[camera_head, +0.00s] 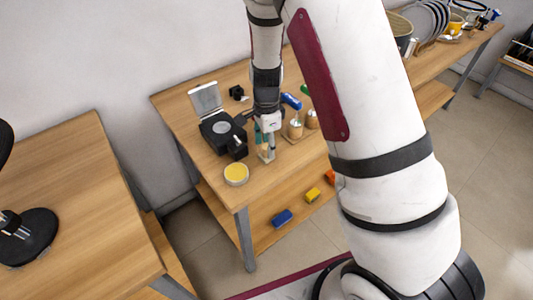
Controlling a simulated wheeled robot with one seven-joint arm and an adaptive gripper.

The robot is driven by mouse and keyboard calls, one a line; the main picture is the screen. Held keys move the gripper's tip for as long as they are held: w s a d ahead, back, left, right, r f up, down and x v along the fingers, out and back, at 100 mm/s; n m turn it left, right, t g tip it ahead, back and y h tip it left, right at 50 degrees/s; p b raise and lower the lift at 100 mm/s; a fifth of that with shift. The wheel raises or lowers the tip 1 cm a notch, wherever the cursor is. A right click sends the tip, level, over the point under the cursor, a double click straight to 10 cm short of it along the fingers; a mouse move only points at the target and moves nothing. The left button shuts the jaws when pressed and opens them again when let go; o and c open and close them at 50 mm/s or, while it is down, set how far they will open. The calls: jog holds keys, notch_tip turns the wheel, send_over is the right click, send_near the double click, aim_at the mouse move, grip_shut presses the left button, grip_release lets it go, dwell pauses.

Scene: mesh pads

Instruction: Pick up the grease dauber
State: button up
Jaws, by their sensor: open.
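My gripper (266,152) points down over the front part of the wooden workbench (205,172), with its jaws open. A small teal-green upright thing (258,136) shows right beside the fingers. It may be the grease dauber, but it is too small and too covered to be sure. I cannot tell whether the fingers touch it or stand around it. A round tin with a yellow top (236,173) sits to the left of the gripper, near the bench's front edge.
A black device with a raised lid (222,132) stands left of my gripper. A blue tool (291,101) and wooden-based pieces (295,129) stand to the right. Coloured blocks, one blue (282,218) and one yellow (312,194), lie on the lower shelf. My arm hides the bench's right part.

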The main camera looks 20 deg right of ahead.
notch_tip(320, 180, down, 2)
jog(key=shift+f, duration=0.1)
grip_shut()
dwell(0.4)
jog(key=shift+r, duration=0.5)
jog(key=r, duration=0.1)
jog(key=s+r, duration=0.1)
jog(key=shift+a+r, duration=0.1)
jog(key=shift+r, duration=0.3)
jog(key=s+a+r, duration=0.1)
jog(key=s, duration=1.4)
jog(key=shift+r, duration=0.15)
